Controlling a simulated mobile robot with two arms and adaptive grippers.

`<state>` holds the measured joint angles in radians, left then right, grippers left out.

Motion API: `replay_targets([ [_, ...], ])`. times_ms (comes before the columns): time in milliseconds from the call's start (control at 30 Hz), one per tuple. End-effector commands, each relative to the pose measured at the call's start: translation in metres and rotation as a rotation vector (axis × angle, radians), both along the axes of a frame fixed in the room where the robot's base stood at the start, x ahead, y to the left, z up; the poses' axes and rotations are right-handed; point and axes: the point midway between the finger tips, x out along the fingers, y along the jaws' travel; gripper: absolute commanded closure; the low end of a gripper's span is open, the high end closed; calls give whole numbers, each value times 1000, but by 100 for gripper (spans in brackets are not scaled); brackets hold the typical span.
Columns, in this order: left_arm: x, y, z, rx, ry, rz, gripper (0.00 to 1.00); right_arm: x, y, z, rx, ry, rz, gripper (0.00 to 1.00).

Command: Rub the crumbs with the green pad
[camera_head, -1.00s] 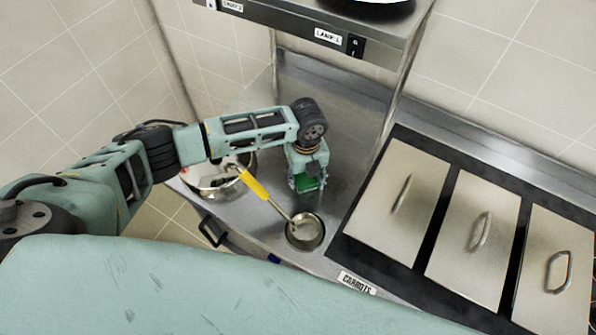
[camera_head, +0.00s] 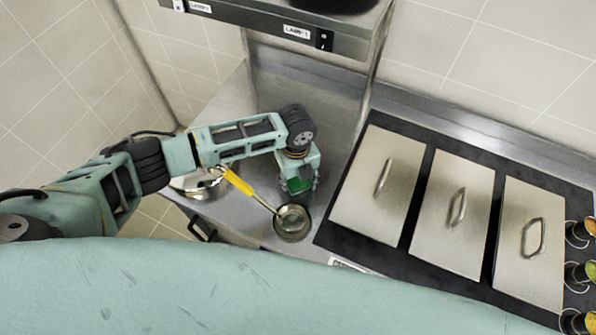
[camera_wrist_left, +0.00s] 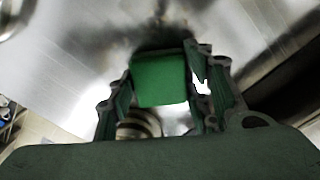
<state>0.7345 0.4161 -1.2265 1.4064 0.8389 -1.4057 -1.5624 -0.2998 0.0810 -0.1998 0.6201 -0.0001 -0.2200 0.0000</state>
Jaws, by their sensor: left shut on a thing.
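My left gripper (camera_head: 297,188) reaches down over the steel counter, just behind a small round steel pot. It is shut on the green pad (camera_head: 300,184), which shows as a small green patch at the fingers. In the left wrist view the pad (camera_wrist_left: 160,78) sits between the two fingers (camera_wrist_left: 165,92), over blurred, shiny steel. I cannot tell if the pad touches the counter. I cannot make out any crumbs; a dark smudge ahead of the pad in the wrist view may be only shadow or reflection. My right gripper is not in view.
A larger steel pot (camera_head: 197,186) stands left, partly behind my arm. Lidded containers (camera_head: 376,185) fill the right side. A shelf (camera_head: 270,28) hangs above. Bare counter (camera_head: 335,115) lies behind the gripper.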

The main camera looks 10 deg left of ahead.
Motion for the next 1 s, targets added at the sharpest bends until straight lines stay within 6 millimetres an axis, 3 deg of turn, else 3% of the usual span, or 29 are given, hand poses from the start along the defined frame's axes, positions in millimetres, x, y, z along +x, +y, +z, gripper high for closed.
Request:
replay_targets([
  [1000,14,66,0,2,-2,2,75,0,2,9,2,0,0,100],
])
